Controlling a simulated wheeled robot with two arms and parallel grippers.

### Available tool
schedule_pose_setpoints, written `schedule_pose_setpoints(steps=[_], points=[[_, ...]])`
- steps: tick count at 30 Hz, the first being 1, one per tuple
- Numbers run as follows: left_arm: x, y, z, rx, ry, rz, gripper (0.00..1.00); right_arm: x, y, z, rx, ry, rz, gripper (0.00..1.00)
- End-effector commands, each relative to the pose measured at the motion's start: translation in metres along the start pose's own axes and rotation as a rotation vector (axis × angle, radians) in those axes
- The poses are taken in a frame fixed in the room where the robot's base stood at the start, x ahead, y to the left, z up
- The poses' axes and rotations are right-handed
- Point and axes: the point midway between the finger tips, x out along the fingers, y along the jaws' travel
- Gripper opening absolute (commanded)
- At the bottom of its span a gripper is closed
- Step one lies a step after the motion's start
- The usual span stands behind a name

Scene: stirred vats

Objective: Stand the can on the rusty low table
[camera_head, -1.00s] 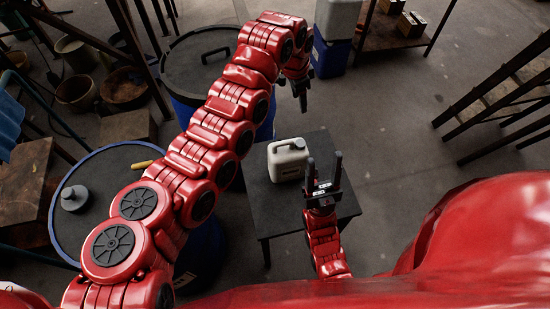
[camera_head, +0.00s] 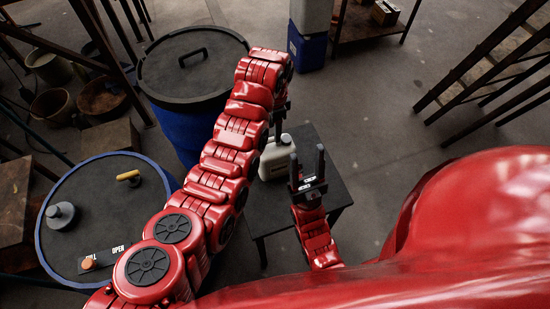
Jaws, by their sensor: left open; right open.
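The can (camera_head: 277,158), a pale beige jug with a handle on top, stands upright on a small dark table (camera_head: 275,215). My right gripper (camera_head: 307,165) is open and empty, fingers up, over the dark table just right of the can. A low table with a rusty brown top (camera_head: 352,25) is at the top edge, partly cut off.
A blue drum with a black lid (camera_head: 190,65) stands behind my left arm. Another vat (camera_head: 100,205) with a grey knob and a yellow handle is at left. A blue and grey container (camera_head: 307,48) stands beside the brown table. A dark rack is at right; the floor between is clear.

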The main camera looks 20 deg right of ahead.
Motion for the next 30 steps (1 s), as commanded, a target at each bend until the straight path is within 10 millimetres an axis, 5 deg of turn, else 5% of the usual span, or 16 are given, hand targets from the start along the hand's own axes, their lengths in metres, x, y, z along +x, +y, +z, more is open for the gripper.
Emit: schedule_pose_setpoints(steps=[12, 29, 30], points=[[0.033, 0.002, -0.001, 0.000, -0.001, 0.000, 0.57, 0.033, 0.002, -0.005, 0.000, -0.001, 0.000, 0.51], [0.056, -0.001, -0.003, 0.000, 0.004, -0.006, 0.57, 0.034, 0.002, -0.006, 0.000, -0.001, 0.000, 0.51], [0.056, 0.000, -0.003, 0.000, 0.003, -0.006, 0.50, 0.034, 0.002, -0.006, 0.000, -0.001, 0.000, 0.51]])
